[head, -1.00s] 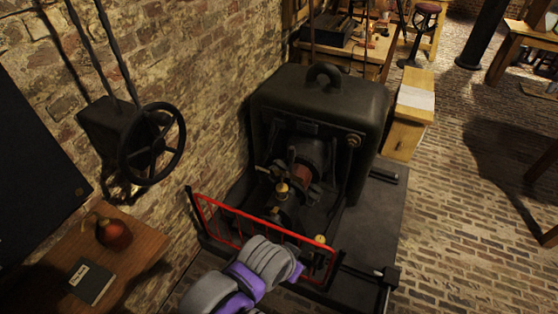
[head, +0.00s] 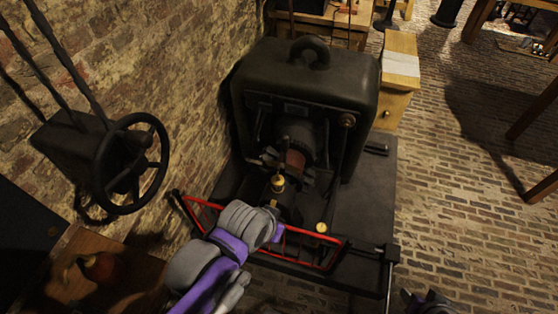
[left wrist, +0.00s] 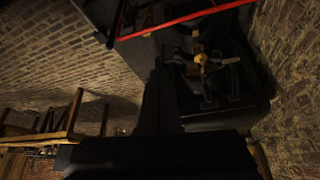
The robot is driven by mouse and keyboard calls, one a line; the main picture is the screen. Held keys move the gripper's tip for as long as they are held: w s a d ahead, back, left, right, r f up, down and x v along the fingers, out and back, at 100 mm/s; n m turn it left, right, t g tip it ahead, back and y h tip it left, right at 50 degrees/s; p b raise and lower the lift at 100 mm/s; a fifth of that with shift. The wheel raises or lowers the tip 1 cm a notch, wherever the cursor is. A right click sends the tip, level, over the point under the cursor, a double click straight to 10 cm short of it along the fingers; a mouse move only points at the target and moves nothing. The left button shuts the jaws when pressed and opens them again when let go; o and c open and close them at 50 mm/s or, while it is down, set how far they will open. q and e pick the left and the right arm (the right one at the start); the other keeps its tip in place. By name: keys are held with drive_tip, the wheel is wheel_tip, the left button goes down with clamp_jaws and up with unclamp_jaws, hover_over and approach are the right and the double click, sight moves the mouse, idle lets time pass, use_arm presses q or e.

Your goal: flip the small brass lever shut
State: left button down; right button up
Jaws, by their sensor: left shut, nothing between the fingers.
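A brass fitting (head: 278,183) stands at the front of the dark machine (head: 305,75), with a thin upright piece above it. In the left wrist view a brass part (left wrist: 200,58) with arms spreading sideways shows right of centre. I cannot tell for certain which brass piece is the small lever, or its position. My left gripper (head: 273,228) reaches over the red rail, in front of and below the brass fitting; its fingers are mostly hidden by the arm in the head view. It is shut and empty, a dark shape (left wrist: 160,85) in the left wrist view.
The red rail (head: 305,236) crosses in front of the machine. A brass knob (head: 321,227) sits near its right part. A black handwheel (head: 130,163) is on the brick wall at left. A wooden table (head: 75,245) stands at lower left. Brick floor (head: 460,190) is open at right.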

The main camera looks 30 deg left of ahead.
use_arm(q)
drive_tip(key=shift+d, duration=0.1)
drive_tip(key=w+a+f+m+b, duration=0.2)
drive_tip(key=w+a, duration=0.2)
drive_tip(key=w, duration=0.5)
drive_tip(key=w+a+f+m+h+b, duration=0.1)
drive_tip(key=w+a+f+m+b, duration=0.1)
drive_tip(key=w+a, duration=0.3)
drive_tip(key=w+a+f+m+b, duration=0.2)
drive_tip(key=w+a+f+b, duration=0.2)
drive_tip(key=w, duration=0.9)
drive_tip(key=shift+w+a+f+g+h, duration=0.25)
drive_tip(key=shift+a+g+h, duration=0.15)
drive_tip(key=shift+a, duration=0.25)
drive_tip(key=f, duration=0.3)
drive_tip(key=f+b, duration=0.1)
drive_tip(key=f, duration=0.2)
drive_tip(key=w+f, duration=0.1)
drive_tip(key=f, duration=0.2)
drive_tip(key=shift+f, duration=0.15)
drive_tip(key=shift+s+a, duration=0.3)
drive_tip(key=shift+d, duration=0.15)
